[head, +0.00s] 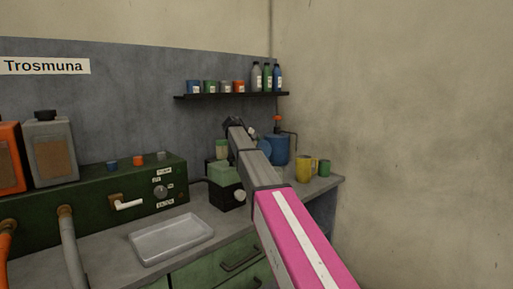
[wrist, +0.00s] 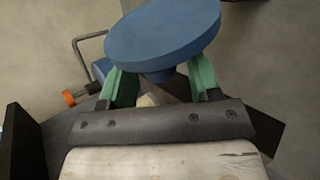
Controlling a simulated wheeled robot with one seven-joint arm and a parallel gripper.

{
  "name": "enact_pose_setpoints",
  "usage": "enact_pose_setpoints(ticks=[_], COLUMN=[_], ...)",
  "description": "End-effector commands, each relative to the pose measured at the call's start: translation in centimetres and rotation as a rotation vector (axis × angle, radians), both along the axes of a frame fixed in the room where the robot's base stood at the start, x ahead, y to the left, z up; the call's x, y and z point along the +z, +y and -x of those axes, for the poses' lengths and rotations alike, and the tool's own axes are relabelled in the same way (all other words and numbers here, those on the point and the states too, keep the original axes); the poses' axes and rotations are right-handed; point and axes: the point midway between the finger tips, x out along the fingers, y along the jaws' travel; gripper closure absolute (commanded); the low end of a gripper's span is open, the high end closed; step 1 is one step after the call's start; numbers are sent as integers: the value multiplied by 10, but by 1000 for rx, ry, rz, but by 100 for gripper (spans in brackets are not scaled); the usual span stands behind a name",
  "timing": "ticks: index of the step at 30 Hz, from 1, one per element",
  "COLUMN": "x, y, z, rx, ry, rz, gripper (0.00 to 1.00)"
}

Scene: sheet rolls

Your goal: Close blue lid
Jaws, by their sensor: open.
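The blue lid (wrist: 162,30) shows in the wrist view as a large round disc with a short stub under it, at the top of the picture. My gripper (wrist: 160,76) has its two green fingers apart, one on each side of the stub. I cannot tell whether they touch it. In the head view a blue container (head: 277,151) stands on the counter near the corner, partly behind my arm. My gripper (head: 234,124) is at its upper left there, small and dark. Whether the lid is fixed to the container is hidden.
A pipe with an orange knob (head: 277,119) rises behind the container; the knob also shows in the wrist view (wrist: 69,98). Yellow (head: 304,168) and green mugs (head: 323,167) stand to the right. A shelf (head: 230,95) with cups and bottles hangs above. A grey tray (head: 171,238) lies in front.

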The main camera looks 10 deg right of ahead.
Motion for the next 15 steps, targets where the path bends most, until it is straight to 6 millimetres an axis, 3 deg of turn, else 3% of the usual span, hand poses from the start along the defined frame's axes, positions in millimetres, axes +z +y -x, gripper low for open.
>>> enact_pose_setpoints(ticks=[4,9,15], x=[0,0,0], y=[0,0,0], z=[0,0,1], rx=[0,0,0], ry=[0,0,-4], rz=[0,-1,-4], gripper=[46,100,100])
